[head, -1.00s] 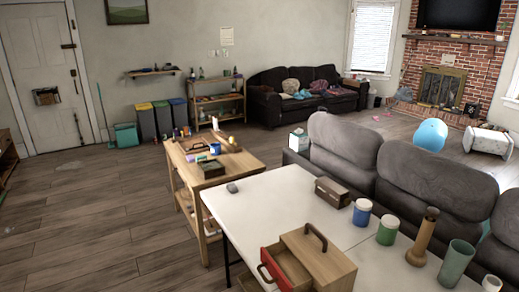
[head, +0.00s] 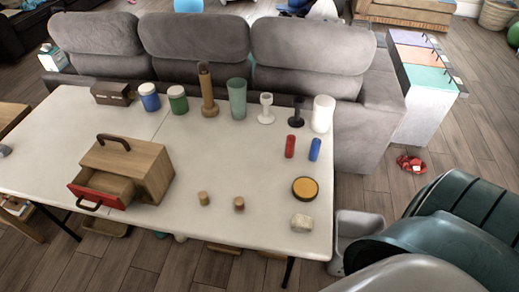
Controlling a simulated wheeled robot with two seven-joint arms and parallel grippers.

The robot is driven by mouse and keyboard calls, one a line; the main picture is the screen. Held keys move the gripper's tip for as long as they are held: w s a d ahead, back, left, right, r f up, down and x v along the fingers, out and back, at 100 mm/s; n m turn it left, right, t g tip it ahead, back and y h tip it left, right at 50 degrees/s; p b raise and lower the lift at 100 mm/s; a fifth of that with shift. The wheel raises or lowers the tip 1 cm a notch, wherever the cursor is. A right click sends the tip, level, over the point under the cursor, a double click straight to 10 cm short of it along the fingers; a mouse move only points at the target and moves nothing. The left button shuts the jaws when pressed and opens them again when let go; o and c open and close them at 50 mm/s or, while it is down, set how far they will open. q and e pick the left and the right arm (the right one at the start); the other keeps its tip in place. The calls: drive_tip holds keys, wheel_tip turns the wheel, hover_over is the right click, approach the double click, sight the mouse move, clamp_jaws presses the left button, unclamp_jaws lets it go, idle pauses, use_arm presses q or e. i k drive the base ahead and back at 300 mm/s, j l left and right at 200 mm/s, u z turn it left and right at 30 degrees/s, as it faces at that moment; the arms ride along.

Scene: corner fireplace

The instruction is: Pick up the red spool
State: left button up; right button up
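A small red cylinder (head: 290,146), which looks like the red spool, stands upright on the right part of the white table (head: 240,165). A similar blue cylinder (head: 314,150) stands close beside it on the right, with a narrow gap between them. Nothing covers the red one. Neither of my grippers shows in the head view.
Cups and holders, including a white cup (head: 322,114) and a black holder (head: 296,112), stand behind the spool. A round yellow-topped tin (head: 305,190) lies in front. A wooden box (head: 128,168) with an open red-fronted drawer stands left. A grey couch (head: 195,60) runs behind the table.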

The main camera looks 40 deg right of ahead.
sight(239, 201)
drive_tip(key=z, duration=0.85)
